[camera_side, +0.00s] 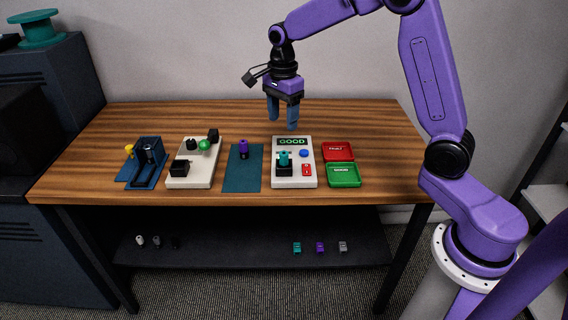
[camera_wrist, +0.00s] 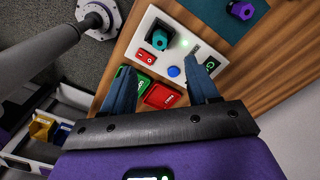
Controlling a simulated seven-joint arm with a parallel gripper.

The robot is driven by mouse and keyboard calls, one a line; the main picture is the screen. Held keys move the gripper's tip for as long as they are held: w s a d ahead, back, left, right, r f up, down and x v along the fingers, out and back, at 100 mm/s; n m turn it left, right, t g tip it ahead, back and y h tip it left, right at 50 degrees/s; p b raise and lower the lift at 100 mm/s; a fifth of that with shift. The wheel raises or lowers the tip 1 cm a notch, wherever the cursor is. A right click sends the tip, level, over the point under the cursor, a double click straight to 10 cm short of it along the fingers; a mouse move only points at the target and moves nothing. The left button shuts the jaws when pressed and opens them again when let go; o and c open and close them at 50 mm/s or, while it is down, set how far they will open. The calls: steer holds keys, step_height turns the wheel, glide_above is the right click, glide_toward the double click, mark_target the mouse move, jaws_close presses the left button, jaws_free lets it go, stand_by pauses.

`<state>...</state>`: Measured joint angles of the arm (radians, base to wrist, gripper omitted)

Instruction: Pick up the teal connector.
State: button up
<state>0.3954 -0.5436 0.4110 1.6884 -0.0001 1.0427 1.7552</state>
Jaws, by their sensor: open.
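The teal connector (camera_side: 284,159) stands upright in a black socket on the white test box (camera_side: 307,178). The box's display reads GOOD. In the wrist view the teal connector (camera_wrist: 160,38) shows near the top, beyond my fingertips. My gripper (camera_side: 281,122) is open and empty, in the air above the back of the test box, higher than the connector. In the wrist view its two blue fingers (camera_wrist: 164,80) are spread wide apart, with the table and part of the box between them.
A purple connector (camera_side: 243,149) stands on the dark teal mat (camera_side: 241,180) left of the box. Red (camera_side: 338,151) and green (camera_side: 344,175) trays lie to its right. Another white station (camera_side: 203,176) and a blue holder (camera_side: 140,180) are further left. The table's back is clear.

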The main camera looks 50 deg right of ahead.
mark_target(284, 153)
step_height(284, 153, down, 11)
steer(key=shift+d+f, duration=0.1)
stand_by(0.5)
jaws_close()
